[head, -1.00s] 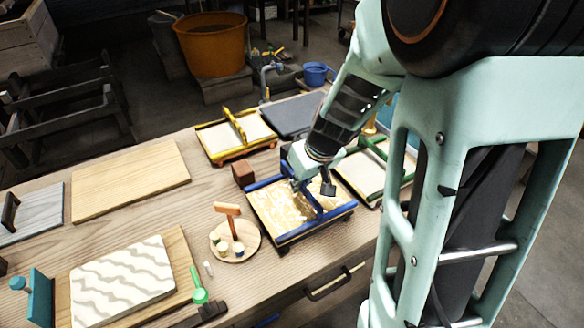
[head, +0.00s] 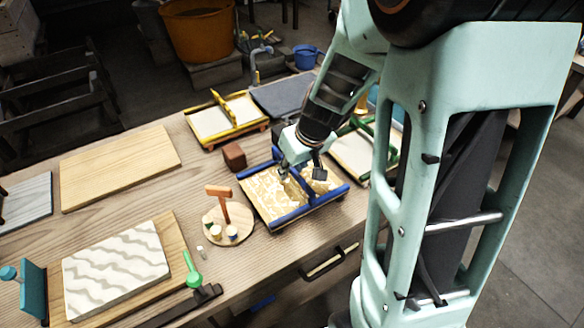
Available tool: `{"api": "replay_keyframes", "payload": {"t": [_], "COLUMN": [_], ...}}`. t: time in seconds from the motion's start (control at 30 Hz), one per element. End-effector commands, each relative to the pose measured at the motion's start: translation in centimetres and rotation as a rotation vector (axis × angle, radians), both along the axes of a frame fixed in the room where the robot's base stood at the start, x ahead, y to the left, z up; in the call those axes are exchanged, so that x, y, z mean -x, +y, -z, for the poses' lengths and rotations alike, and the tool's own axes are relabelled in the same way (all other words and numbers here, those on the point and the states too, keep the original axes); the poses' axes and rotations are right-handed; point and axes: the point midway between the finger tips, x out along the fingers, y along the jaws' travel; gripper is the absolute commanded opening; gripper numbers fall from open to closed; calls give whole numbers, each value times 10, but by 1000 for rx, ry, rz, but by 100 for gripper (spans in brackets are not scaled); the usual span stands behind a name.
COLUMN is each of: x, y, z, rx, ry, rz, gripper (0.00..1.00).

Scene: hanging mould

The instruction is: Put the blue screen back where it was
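The blue screen (head: 330,195) is a blue-framed tray with a gold-and-white patterned mesh and a blue bar across its middle. It sits near the right part of the wooden table, in front of a small brown block. My gripper (head: 293,172) is at the screen, its fingers low by the middle bar. My wrist and the small scale hide whether the fingers are open or shut on the bar. Whether the screen touches the table is unclear.
A yellow-framed screen (head: 207,122) stands behind, a green-framed screen (head: 356,155) to the right. A brown block (head: 234,156) and a round stand with small pots (head: 228,226) are close by. A patterned slab (head: 116,267) lies front left. Bare tabletop lies left of the block.

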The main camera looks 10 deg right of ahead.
Motion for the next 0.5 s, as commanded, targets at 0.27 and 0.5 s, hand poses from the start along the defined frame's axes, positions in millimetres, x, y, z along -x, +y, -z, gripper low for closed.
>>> {"api": "replay_keyframes", "payload": {"t": [0.27, 0.5], "x": [5, 21], "y": [-2, -7], "z": [-22, -66], "rx": [1, 0], "ry": [-1, -2], "rz": [0, 1], "gripper": [25, 25]}}
